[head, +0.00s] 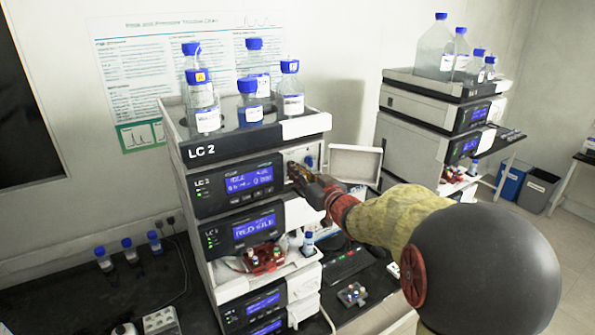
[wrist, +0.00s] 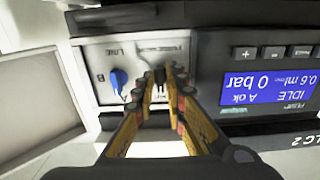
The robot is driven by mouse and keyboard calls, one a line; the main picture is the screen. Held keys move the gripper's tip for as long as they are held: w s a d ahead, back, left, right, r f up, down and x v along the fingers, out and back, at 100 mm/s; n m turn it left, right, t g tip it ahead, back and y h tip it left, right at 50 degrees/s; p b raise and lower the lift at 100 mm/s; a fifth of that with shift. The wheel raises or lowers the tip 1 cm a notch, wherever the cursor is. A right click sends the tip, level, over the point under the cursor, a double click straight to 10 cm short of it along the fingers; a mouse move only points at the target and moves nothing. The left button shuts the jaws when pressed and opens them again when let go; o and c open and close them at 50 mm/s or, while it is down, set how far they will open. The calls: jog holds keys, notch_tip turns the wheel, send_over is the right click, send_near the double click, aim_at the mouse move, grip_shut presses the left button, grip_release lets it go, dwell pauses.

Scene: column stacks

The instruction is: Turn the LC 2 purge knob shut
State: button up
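The LC 2 stack's pump module (head: 237,183) has a lit display and a light panel at its right end. In the wrist view, which is upside down, that panel (wrist: 104,60) carries a blue LINE knob (wrist: 118,81) and a small black purge knob (wrist: 159,84). My gripper (wrist: 160,78) reaches the panel with its yellow fingers close on either side of the black knob, looking closed on it. The fingers hide part of the knob. In the head view my gripper (head: 296,172) is at the panel, beside the blue knob (head: 308,162), and hides the black one.
Blue-capped bottles (head: 207,112) stand in the tray (head: 312,124) on top. An LC 1 module (head: 245,230) and a red-fitted section (head: 262,259) lie below. An open pale door (head: 354,164) stands right of the panel. A second stack (head: 425,110) is farther right.

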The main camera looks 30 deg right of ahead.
jog(key=shift+o, duration=1.2)
jog(key=shift+s+r, duration=0.1)
jog(key=s, duration=1.1)
jog(key=shift+s+d, duration=0.2)
jog(key=shift+s, duration=0.2)
